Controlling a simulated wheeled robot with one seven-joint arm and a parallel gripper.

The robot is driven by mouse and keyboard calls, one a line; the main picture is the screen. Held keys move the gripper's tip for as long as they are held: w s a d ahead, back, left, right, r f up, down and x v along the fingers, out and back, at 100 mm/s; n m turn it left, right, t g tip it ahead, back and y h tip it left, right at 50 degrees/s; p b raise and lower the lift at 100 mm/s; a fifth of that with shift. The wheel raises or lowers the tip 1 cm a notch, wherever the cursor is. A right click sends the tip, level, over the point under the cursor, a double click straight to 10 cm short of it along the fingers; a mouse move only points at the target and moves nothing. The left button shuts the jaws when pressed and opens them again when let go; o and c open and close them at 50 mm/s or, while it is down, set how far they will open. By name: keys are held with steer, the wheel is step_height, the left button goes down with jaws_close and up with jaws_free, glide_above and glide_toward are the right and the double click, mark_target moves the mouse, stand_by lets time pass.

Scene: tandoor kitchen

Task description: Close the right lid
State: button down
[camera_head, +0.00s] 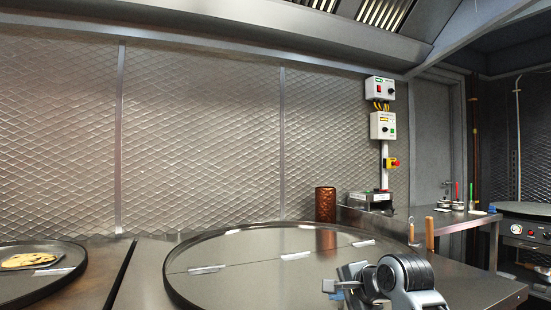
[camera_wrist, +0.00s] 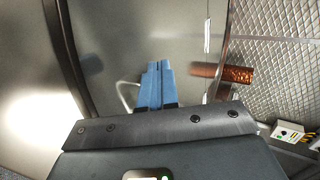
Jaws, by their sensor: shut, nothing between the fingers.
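A large round steel top with a raised dark rim (camera_head: 240,280) lies flat on the counter in the head view. A seam runs across it, with pale bar-like pieces along it. I cannot tell which part is the right lid or whether it is open. In the wrist view its grey surface (camera_wrist: 110,45) fills the area beyond the fingers. My gripper (camera_head: 328,286) is over the front right of this top. Its blue fingers (camera_wrist: 158,68) are shut together and empty. A pale curved handle (camera_wrist: 125,95) shows just left of the fingers, partly hidden; I cannot tell if they touch.
A copper cylinder (camera_head: 326,204) stands behind the round top and shows in the wrist view (camera_wrist: 222,73). Two wooden handles (camera_head: 429,233) stand upright at its right. A second round plate with bread (camera_head: 30,259) lies left. Control boxes (camera_head: 382,125) hang on the wall.

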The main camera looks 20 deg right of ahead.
stand_by(0.3)
steer(key=w+r+p+v, duration=0.1)
steer(key=p+v, duration=0.3)
steer(key=v, duration=0.8)
steer(key=shift+r+p, duration=0.35)
steer(key=shift+r, duration=0.15)
